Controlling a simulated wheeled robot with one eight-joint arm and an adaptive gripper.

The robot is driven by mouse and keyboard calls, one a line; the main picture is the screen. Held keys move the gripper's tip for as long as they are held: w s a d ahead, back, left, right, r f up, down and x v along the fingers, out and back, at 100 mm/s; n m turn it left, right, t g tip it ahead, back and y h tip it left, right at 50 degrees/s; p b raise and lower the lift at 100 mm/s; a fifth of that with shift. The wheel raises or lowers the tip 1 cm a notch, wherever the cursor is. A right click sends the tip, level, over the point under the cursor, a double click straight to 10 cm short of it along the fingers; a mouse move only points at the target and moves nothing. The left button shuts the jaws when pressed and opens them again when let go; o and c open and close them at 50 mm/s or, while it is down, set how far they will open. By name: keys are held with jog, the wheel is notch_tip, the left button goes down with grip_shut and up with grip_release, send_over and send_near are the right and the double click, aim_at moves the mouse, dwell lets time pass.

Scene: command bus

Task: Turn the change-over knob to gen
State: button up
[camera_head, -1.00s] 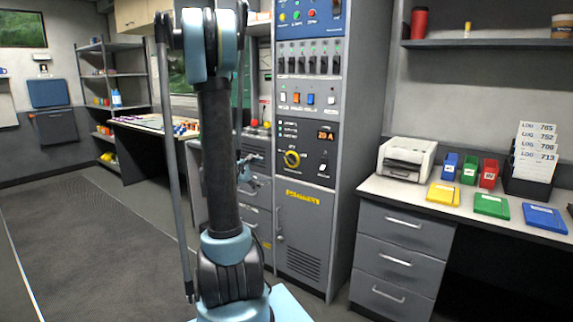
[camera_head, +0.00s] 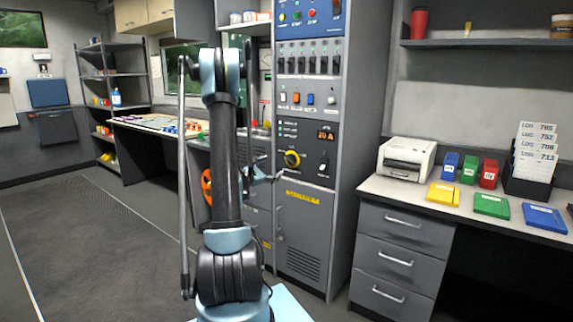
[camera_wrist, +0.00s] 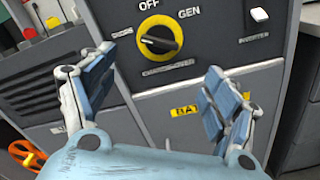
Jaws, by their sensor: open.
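The change-over knob (camera_wrist: 159,40) is a black bar knob inside a yellow ring on the dark panel, ahead of my gripper in the wrist view. The OFF label is above it and the GEN label at its upper right. The bar lies nearly level in this tilted view, and its exact setting is hard to tell. The knob also shows in the head view (camera_head: 292,158). My gripper (camera_wrist: 155,92) is open and empty, with a finger on each side below the knob and apart from it. In the head view my gripper (camera_head: 274,174) is just below and left of the knob.
A smaller inverter switch (camera_wrist: 258,16) sits right of the knob. Above the panel are coloured buttons (camera_head: 297,98) and a row of breakers (camera_head: 308,64). An orange handwheel (camera_head: 207,187) is left of the cabinet. A counter (camera_head: 400,192) with a printer stands right.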

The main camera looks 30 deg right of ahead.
aim_at(288, 161)
jog(key=x, duration=1.3)
jog(key=shift+w+d, duration=0.15)
jog(key=shift+d, duration=0.15)
jog(key=c, duration=1.1)
